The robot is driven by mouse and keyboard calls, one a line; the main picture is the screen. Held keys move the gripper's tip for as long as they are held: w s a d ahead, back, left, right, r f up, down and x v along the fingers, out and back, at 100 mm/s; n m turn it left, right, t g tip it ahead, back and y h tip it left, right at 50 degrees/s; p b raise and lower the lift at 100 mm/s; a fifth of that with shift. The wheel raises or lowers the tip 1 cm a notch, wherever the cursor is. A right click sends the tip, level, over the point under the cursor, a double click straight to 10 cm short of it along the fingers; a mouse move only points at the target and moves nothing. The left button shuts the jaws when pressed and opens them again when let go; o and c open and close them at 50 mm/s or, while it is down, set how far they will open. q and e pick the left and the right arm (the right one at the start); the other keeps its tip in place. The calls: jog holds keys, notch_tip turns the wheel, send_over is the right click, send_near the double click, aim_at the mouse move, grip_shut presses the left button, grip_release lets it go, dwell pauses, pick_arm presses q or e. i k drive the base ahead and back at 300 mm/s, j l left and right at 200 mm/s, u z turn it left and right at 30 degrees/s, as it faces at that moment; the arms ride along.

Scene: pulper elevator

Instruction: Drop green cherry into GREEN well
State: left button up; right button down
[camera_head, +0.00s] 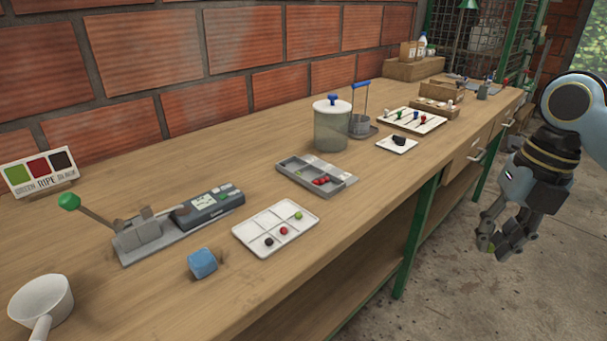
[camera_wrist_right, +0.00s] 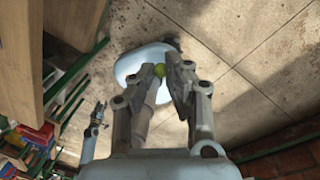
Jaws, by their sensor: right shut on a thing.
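My right gripper (camera_head: 493,246) is out over the floor, to the right of the bench and away from the trays. It is shut on a green cherry (camera_wrist_right: 159,70), which shows between the fingertips in the right wrist view. A white tray (camera_head: 243,233) with several wells lies on the bench. Its near row holds a black cherry (camera_head: 269,242), a red cherry (camera_head: 284,231) and a green cherry (camera_head: 298,216), each in its own well. What looks like my left gripper (camera_wrist_right: 97,114) is small in the right wrist view; its jaws are unclear.
A grey tray (camera_head: 292,170) with red cherries lies behind the white tray. A blue cube (camera_head: 202,263), a lever device (camera_head: 140,236), a white pan (camera_head: 41,298) and a lidded jar (camera_head: 331,128) stand on the bench. A GREEN, RIPE, BLACK sign (camera_head: 39,172) stands at left.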

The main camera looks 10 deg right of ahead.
aim_at(314, 180)
jog(key=l+u, duration=0.2)
jog(key=u, duration=0.25)
jog(key=i+l+u, duration=0.1)
jog(key=l+u, duration=0.15)
jog(key=u, duration=0.15)
jog(key=l+u, duration=0.2)
jog(key=u, duration=0.25)
jog(key=l+u, duration=0.25)
jog(key=u, duration=0.2)
jog(key=l+u, duration=0.2)
jog(key=u, duration=0.25)
jog(key=k, duration=0.05)
